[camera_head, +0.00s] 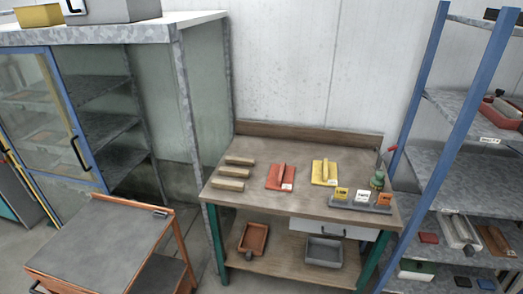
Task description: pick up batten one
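Three short pale wooden battens lie in a row on the left of the wooden workbench (300,207). The far batten (239,160), the middle batten (234,172) and the near batten (229,185) lie roughly parallel with gaps between them. I see no readable mark that tells which is batten one. Neither of my grippers is in view.
A red float (281,178) and a yellow float (325,172) lie right of the battens. A grey rack with cards (361,203) and a green bottle (377,181) stand further right. A cart (95,240), a cabinet (100,35) and a blue shelf unit (457,130) flank the bench.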

